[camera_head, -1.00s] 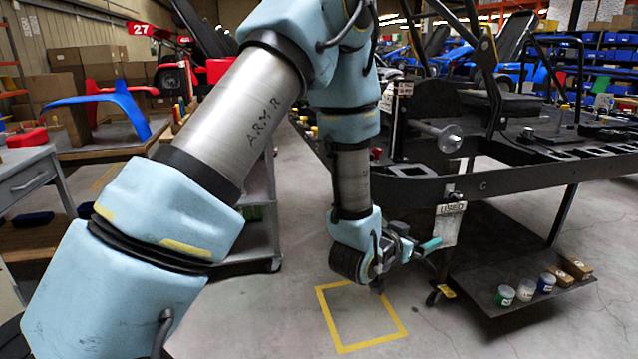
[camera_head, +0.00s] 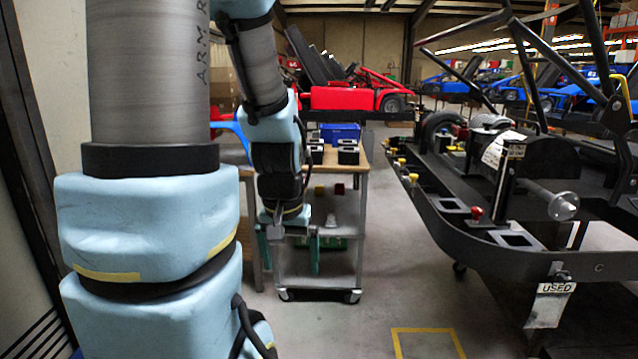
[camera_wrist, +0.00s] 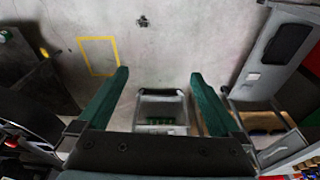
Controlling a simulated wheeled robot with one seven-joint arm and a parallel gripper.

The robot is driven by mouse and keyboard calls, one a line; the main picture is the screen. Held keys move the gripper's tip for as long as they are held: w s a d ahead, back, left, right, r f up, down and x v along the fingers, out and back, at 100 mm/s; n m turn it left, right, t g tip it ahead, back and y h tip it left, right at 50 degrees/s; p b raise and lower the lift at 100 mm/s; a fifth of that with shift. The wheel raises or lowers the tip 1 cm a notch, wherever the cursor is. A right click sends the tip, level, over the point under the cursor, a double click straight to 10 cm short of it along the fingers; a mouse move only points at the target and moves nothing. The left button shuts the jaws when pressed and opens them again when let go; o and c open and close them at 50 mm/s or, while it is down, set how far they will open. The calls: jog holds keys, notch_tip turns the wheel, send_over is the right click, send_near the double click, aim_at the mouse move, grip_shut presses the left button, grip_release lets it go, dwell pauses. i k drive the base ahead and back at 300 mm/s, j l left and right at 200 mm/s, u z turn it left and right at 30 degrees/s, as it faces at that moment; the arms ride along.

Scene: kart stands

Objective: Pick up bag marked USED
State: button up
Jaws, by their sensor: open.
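The bag marked USED (camera_head: 548,308) is pale and hangs from a small hook on the outer rim of the black kart stand (camera_head: 480,250) at the right of the head view. Its lower edge hangs above the floor. My gripper (camera_head: 289,264) is far left of the bag, in front of a grey cart, pointing down. In the wrist view my gripper (camera_wrist: 159,73) shows two green fingers spread wide with nothing between them. I cannot make out the bag in the wrist view.
A grey cart (camera_head: 350,240) with a wooden top and black blocks stands behind my gripper. A yellow floor square (camera_head: 398,345) lies between cart and stand, and shows in the wrist view (camera_wrist: 82,58). Clear concrete floor separates cart and stand. A spindle (camera_head: 560,206) sticks out above the bag.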

aim_at(552, 299)
jog(key=i+l+z, duration=0.15)
jog(key=l, duration=0.35)
jog(key=i+l+z, duration=0.15)
jog(key=i+l, duration=0.2)
jog(key=i+l+z, duration=0.2)
jog(key=l, duration=0.3)
jog(key=i, duration=0.1)
